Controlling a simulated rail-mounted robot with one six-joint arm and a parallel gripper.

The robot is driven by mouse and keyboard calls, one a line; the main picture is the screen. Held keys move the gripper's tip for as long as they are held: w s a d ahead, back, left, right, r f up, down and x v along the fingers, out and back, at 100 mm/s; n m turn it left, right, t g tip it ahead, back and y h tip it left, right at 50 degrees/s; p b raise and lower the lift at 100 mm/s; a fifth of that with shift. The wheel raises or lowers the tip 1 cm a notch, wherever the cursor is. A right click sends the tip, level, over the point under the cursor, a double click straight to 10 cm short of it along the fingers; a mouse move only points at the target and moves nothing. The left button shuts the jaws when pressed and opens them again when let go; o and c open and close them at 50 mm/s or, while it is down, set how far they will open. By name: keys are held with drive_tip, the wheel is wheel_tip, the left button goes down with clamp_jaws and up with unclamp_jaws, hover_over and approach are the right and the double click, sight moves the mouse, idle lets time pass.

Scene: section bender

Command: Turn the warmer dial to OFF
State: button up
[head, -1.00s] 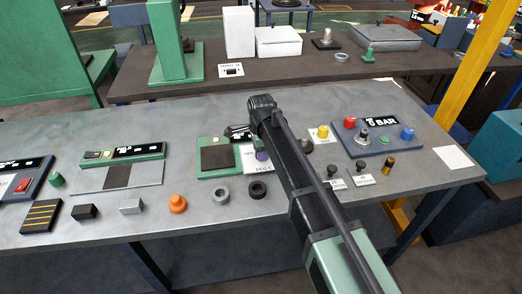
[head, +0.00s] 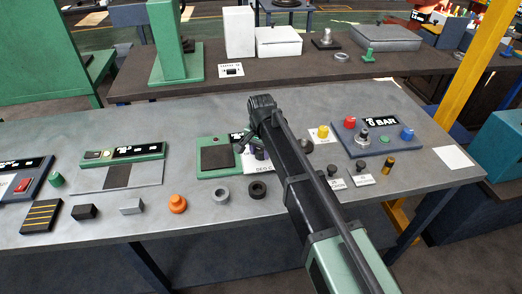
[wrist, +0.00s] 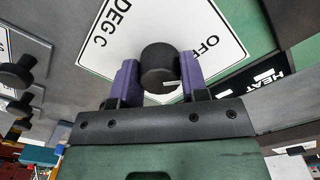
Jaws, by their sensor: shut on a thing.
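The warmer dial (wrist: 158,62) is a round black knob in the wrist view, standing on a white card (wrist: 190,22) printed "DEG C" and "OFF". A short white mark shows on the knob's lower right; "OFF" is printed up and to the right of the knob. My gripper (wrist: 158,80) is shut on the dial, with a purple finger on either side. In the head view my gripper (head: 259,154) is over the card beside the green warmer (head: 206,173) with its dark plate. My arm hides the dial there.
A dark "HEAT" display (wrist: 265,85) is close to my gripper in the wrist view. In the head view a grey ring (head: 222,191) and a black ring (head: 257,190) lie in front. A blue panel with knobs (head: 377,145) stands to the right.

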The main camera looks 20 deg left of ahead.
sight(261, 149)
drive_tip(key=shift+n, duration=0.7)
drive_tip(key=o, duration=0.9)
wheel_tip(261, 149, up, 11)
drive_tip(key=p, duration=1)
drive_tip(key=shift+f+p, duration=0.1)
drive_tip(key=shift+p, duration=0.3)
